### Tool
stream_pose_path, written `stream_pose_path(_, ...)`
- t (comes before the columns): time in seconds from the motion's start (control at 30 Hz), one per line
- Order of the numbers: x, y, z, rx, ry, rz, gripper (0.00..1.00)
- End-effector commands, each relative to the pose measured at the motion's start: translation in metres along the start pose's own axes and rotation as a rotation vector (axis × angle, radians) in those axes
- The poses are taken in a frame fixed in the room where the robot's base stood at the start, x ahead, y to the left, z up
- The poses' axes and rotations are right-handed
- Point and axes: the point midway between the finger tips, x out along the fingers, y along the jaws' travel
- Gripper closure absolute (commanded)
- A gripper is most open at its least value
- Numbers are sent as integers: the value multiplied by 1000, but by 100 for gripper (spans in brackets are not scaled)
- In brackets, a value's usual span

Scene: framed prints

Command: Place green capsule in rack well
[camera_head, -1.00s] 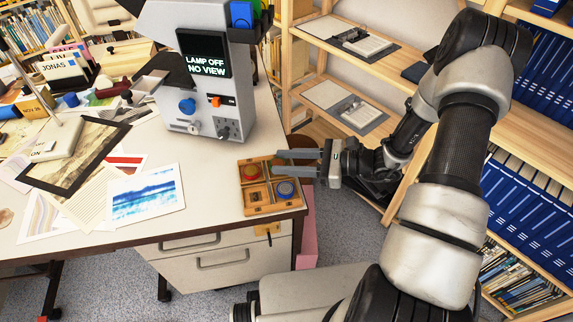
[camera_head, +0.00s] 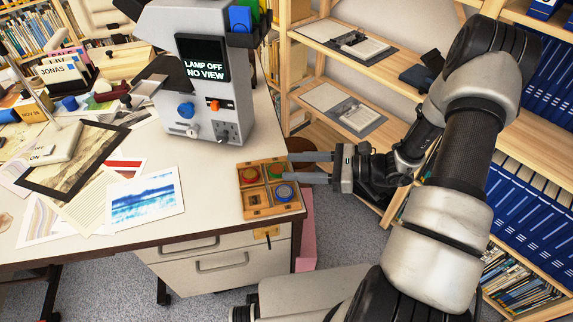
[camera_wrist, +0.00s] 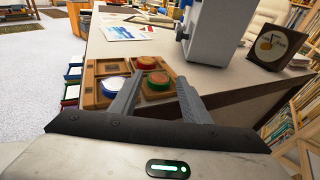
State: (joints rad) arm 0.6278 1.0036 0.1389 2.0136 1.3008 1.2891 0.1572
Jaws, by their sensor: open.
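The wooden rack (camera_head: 257,212) sits at the right front corner of the desk. The green capsule (camera_head: 276,171) is in its back right well and also shows in the wrist view (camera_wrist: 157,80). A red capsule (camera_head: 250,174) is in the back left well and a blue-rimmed capsule (camera_head: 284,191) in the front right one. The front left well holds no capsule that I can see. My gripper (camera_head: 291,167) is open at the rack's right side. In the wrist view its fingers (camera_wrist: 157,88) frame the green capsule on both sides, with nothing clamped.
A grey instrument (camera_head: 210,90) reading "LAMP OFF NO VIEW" stands behind the rack. A blue seascape print (camera_head: 146,196) and other papers lie to its left. Wooden shelves (camera_head: 330,110) stand behind my arm. The desk's front edge runs close before the rack.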

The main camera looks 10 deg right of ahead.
Motion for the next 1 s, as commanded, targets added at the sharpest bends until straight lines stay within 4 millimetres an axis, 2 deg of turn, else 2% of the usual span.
stream_pose_path(0.03,-13,-1,2,0,1,-5,57)
stream_pose_path(0.2,-50,-1,1,-1,2,-5,57)
stream_pose_path(0.4,-79,-1,1,0,0,-1,57)
stream_pose_path(0.6,-88,0,0,0,0,1,57)
stream_pose_path(1.0,-88,0,0,0,0,1,57)
